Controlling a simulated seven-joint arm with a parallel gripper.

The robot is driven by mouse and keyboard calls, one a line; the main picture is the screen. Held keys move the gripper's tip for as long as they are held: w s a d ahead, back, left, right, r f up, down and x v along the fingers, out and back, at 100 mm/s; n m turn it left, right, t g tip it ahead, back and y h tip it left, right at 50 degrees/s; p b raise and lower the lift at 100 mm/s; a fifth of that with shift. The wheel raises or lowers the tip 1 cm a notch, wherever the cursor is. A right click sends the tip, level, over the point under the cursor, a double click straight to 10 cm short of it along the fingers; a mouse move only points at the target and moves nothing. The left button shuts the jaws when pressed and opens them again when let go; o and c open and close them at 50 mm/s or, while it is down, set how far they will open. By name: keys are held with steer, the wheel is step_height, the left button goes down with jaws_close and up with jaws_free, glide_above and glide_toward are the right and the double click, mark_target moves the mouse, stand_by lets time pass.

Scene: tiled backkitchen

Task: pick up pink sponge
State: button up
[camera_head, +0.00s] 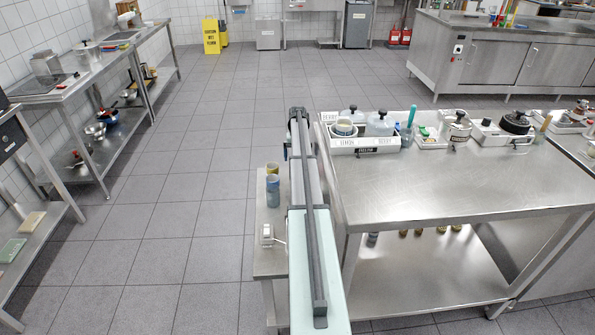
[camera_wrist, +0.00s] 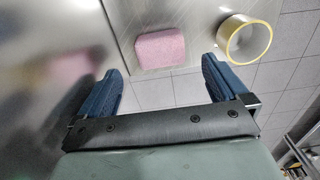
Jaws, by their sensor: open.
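The pink sponge (camera_wrist: 160,48) lies flat on a grey metal surface (camera_wrist: 190,18) in the wrist view. It sits near that surface's edge, and tiled floor shows beyond the edge. My gripper (camera_wrist: 162,78) has two blue fingers, spread wide apart with nothing between them. In the picture the sponge is just above the fingertips, roughly centred between them, and is not touched. The height gap is hard to tell. In the head view I cannot make out the sponge or the fingers; my arm covers that area.
A yellowish tape roll (camera_wrist: 247,38) lies right of the sponge. A steel wall on the left carries a pink reflection. Open floor lies left.

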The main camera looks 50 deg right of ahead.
steer(key=shift+f, duration=3.5)
steer(key=shift+c, duration=0.5)
steer(key=c, duration=0.8)
steer(key=shift+c, duration=0.2)
steer(key=shift+r, duration=0.15)
step_height(320, 180, up, 10)
steer(key=shift+f, duration=0.1)
